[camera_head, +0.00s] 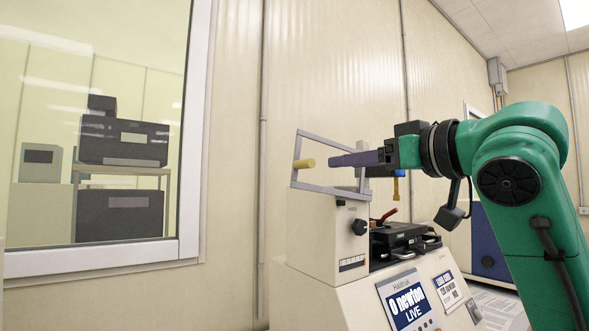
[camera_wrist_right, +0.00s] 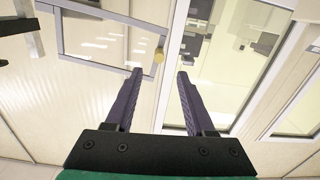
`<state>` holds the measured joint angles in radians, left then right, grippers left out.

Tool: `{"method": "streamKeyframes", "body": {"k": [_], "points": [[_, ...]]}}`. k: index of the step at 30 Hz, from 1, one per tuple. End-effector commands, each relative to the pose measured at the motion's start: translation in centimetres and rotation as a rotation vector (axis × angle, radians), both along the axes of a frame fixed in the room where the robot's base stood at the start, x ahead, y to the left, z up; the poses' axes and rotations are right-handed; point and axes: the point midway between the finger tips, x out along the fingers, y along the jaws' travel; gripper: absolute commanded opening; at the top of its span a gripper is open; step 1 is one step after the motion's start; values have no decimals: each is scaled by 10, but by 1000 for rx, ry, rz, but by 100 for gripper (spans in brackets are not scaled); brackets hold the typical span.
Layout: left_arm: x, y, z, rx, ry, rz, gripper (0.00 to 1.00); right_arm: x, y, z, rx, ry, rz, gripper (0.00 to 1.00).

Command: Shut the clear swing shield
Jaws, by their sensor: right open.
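The clear swing shield (camera_head: 327,139) has a grey frame and stands above the beige tester housing in the head view. A yellow knob (camera_head: 304,163) sticks out from its left side. The shield frame (camera_wrist_right: 104,59) and the knob (camera_wrist_right: 159,55) also show in the right wrist view. My right gripper (camera_head: 333,160) reaches in from the right with its purple fingers toward the knob. In the right wrist view my right gripper (camera_wrist_right: 158,74) is open and empty, the knob just beyond the gap between its fingertips and apparently not touched. My left gripper is not in view.
The beige tester (camera_head: 345,285) has a display reading "0 newton LIVE" (camera_head: 408,305) and a black fixture with a red lever (camera_head: 388,215). A large window (camera_head: 192,130) is at the left. A blue box (camera_head: 490,240) stands behind my right arm.

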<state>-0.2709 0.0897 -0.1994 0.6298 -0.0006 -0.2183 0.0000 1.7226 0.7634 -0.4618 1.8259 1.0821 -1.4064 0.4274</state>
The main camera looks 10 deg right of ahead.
Motion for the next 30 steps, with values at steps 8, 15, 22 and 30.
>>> {"method": "streamKeyframes", "body": {"k": [8,15,22,30], "points": [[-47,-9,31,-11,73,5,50,66,27,5,-1,4,1,55],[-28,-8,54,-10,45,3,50,114,46,2,-1,2,1,55],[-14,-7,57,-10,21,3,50,124,49,-2,-1,-3,-1,55],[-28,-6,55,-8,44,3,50,123,49,-2,-1,-2,-1,0]]}}
